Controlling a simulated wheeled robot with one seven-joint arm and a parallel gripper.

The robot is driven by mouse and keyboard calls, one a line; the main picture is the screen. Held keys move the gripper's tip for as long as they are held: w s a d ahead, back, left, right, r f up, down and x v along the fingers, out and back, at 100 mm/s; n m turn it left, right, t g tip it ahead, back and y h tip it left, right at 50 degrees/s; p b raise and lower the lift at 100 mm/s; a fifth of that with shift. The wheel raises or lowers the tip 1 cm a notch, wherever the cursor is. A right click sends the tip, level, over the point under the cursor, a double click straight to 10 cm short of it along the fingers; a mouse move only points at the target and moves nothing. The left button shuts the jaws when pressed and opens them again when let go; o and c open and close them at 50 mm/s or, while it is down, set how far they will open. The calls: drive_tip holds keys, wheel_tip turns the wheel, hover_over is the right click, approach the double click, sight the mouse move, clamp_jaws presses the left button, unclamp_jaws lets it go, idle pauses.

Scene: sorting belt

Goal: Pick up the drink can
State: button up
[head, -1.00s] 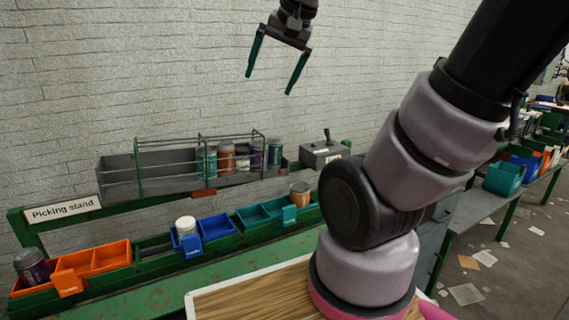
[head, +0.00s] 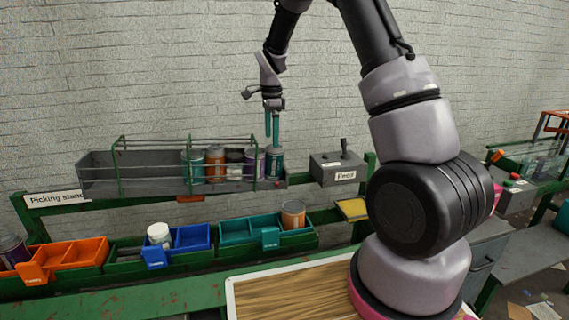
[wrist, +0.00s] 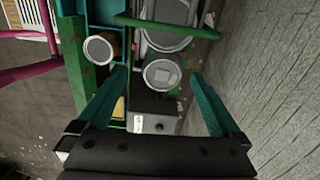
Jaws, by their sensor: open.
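Several cans stand in a grey wire-railed rack: a teal one (head: 193,166) at the left, an orange one (head: 215,165), a low pale one (head: 234,170), a purple one (head: 256,163) and a dark teal can (head: 275,163) at the right end. I cannot read which label is the drink can. My gripper (head: 272,146) points down, open and empty, right above the right-end can. In the wrist view that can's round top (wrist: 162,73) lies between the open fingers (wrist: 158,84), apparently below the tips. The can's sides are hidden there.
The rack (head: 130,180) has green rails, and a feed box (head: 338,168) with a lever stands just right. Below are orange (head: 85,252), blue (head: 190,238) and teal (head: 237,232) bins; a white-lidded jar (head: 158,235) and an orange-brown can (head: 293,214) stand there. The wall is close behind.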

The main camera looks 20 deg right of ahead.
sight(273, 164)
drive_tip(key=shift+w+f, duration=0.2)
drive_tip(key=shift+f, duration=0.3)
drive_tip(key=f, duration=1)
drive_tip(key=shift+w+d+f, duration=0.15)
drive_tip(key=shift+d+f, duration=0.1)
drive_tip(key=shift+f, duration=0.1)
drive_tip(key=c, duration=1.1)
